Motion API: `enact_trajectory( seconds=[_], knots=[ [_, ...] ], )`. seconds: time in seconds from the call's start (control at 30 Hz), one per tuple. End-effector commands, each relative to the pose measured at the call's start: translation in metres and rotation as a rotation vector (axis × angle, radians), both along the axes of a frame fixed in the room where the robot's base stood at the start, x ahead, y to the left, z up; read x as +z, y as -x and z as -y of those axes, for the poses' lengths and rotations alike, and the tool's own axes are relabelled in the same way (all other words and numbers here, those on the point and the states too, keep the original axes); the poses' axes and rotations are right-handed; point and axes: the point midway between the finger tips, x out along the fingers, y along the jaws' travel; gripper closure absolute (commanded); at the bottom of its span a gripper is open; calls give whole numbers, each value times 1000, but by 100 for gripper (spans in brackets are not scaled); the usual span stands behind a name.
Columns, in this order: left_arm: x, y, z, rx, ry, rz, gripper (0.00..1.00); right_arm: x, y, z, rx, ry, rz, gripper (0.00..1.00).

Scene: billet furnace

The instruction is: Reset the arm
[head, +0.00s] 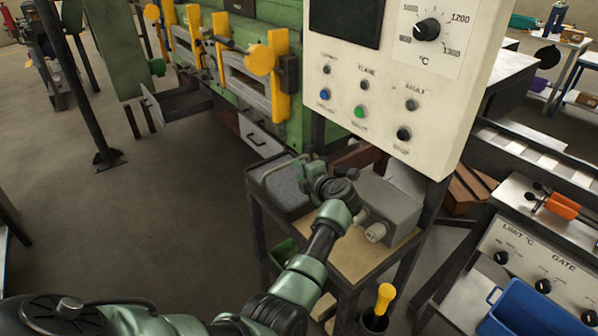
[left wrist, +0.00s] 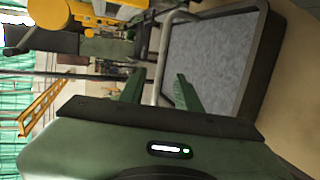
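My left arm reaches from the lower left of the head view to a small stand below the control panel. My left gripper (head: 312,172) is over the stand, beside a grey box (head: 286,192) with a bent metal handle (head: 280,165). In the left wrist view the two green fingers (left wrist: 158,90) are apart. The metal bar (left wrist: 164,55) of the grey box (left wrist: 215,55) shows between them; I cannot tell whether it is within their grip or only behind them. No held object shows. My right gripper is not in view.
A white control panel (head: 400,75) with a dial and buttons hangs just above the gripper. A grey box with a knob (head: 388,208) is close on the right of the stand. The green furnace (head: 235,70) stands behind. Open floor (head: 160,210) lies left.

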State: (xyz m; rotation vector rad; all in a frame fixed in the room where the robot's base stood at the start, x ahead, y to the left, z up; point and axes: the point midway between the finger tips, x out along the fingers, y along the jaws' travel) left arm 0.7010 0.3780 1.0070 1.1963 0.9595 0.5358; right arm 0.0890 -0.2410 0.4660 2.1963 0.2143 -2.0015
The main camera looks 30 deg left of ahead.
Motion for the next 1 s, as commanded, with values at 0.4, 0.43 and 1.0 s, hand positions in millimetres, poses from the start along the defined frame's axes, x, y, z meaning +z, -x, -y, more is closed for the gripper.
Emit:
enact_trajectory(
  seconds=[0.4, 0.43, 1.0],
  knots=[
    [10, -1, -3, -46, -70, 37, 67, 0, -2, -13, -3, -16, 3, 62],
    [17, -2, -4, -74, -108, 57, 67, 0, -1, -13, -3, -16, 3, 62],
    [0, 140, 238, -1500, -1151, -176, 67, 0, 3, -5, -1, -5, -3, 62]
  ],
)
